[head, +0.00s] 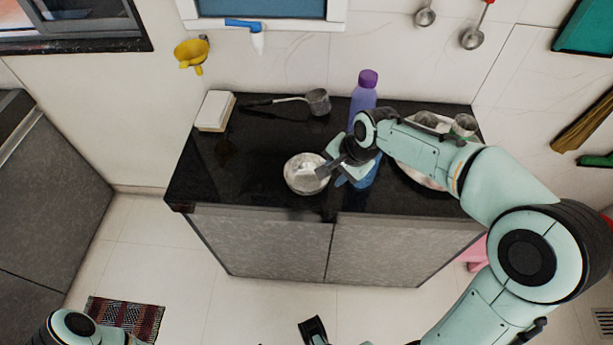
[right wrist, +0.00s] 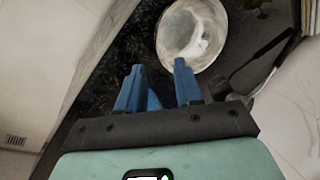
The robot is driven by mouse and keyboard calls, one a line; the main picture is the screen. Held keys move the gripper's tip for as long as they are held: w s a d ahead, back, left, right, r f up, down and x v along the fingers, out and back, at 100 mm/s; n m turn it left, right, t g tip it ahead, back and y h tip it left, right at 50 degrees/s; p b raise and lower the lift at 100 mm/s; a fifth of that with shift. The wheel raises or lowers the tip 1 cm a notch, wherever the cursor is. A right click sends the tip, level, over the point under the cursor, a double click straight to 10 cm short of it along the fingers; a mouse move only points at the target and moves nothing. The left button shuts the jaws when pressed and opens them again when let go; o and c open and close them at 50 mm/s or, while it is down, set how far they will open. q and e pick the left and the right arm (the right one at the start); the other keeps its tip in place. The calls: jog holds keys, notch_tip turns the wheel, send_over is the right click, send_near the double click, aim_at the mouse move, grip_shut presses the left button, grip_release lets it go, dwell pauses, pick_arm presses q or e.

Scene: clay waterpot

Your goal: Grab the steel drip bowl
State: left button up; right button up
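The steel drip bowl (head: 304,174) is round, pale and shiny, and stands upright near the front edge of the black counter. My right gripper (head: 325,170) reaches in from the right, with its fingers at the bowl's right side. In the right wrist view the bowl (right wrist: 185,42) lies just beyond the blue fingers. The gripper (right wrist: 158,68) is open, and one fingertip overlaps the near rim in the picture. I cannot tell whether it touches. Nothing is held between the fingers.
The black counter (head: 255,150) holds a purple bottle (head: 362,98) behind my right gripper, a long-handled metal dipper (head: 317,101) at the back and a white box (head: 215,110) at the left. A plate with metal cups (head: 463,125) is partly behind my arm.

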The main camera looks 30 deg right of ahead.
aim_at(326, 181)
jog(key=b+x, duration=0.1)
jog(key=x, duration=0.7)
jog(key=shift+d, duration=0.2)
jog(key=shift+r, duration=0.1)
grip_shut()
